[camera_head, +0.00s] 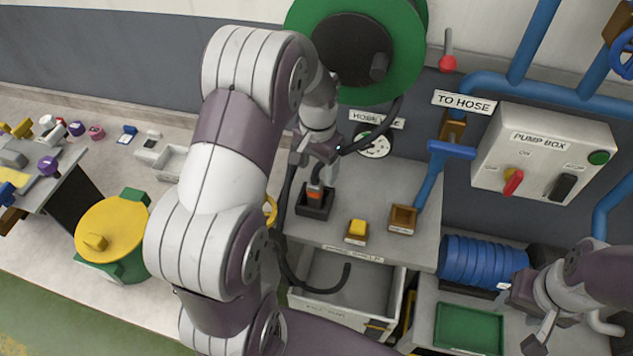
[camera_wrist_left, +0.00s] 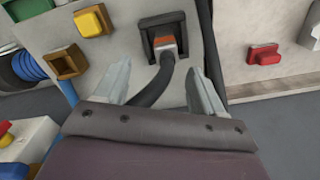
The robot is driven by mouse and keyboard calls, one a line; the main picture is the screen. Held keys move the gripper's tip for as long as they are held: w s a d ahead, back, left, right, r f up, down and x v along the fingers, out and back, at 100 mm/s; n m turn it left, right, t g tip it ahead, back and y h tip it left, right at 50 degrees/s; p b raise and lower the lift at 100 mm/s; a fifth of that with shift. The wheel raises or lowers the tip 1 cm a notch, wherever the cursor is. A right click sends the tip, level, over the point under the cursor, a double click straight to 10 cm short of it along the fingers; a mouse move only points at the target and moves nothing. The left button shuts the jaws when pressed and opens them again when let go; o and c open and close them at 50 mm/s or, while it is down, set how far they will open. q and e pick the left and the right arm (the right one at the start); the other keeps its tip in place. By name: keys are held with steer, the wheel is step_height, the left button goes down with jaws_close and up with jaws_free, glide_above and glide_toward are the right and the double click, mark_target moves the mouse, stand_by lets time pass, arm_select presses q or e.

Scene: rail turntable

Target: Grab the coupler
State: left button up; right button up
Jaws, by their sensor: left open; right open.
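The coupler (camera_head: 315,193), with an orange band and a grey body, sits in a square black holder (camera_head: 314,210) on the grey bench. In the left wrist view the coupler (camera_wrist_left: 165,42) sits in the holder (camera_wrist_left: 161,29) with a black hose running from it between my fingers. My left gripper (camera_head: 314,156) is above the coupler in the head view. In the left wrist view its two fingers (camera_wrist_left: 158,68) are spread, one on each side of the hose, and apart from the coupler. My right gripper (camera_head: 522,314) is open and empty at the lower right, by the green tray.
A yellow block (camera_head: 357,229) and a wooden socket (camera_head: 403,218) stand right of the holder. A green hose reel (camera_head: 408,25) is behind. The pump box (camera_head: 545,152) and blue pipes are at right. An open grey bin (camera_head: 340,285) is below the bench.

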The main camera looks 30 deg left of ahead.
mark_target(315, 183)
arm_select(q)
steer(key=f, duration=0.2)
steer(key=a+f, duration=0.1)
steer(key=shift+w+f, duration=0.2)
steer(key=shift+w, duration=0.1)
steer(key=f+p, duration=0.1)
steer(key=f, duration=0.1)
steer(key=f+p, duration=0.1)
steer(key=f, duration=0.1)
steer(key=shift+s+d+f+p, duration=0.2)
steer(key=shift+f+p, duration=0.1)
steer(key=shift+f, duration=0.1)
steer(key=shift+w+a+f, duration=0.1)
steer(key=shift+f, duration=0.2)
steer(key=shift+a+f, duration=0.1)
steer(key=shift+a, duration=0.1)
steer(key=shift+d, duration=0.15)
steer(key=c, duration=1.1)
steer(key=shift+c, duration=0.2)
arm_select(e)
steer(key=r, duration=0.3)
steer(key=shift+a, duration=0.4)
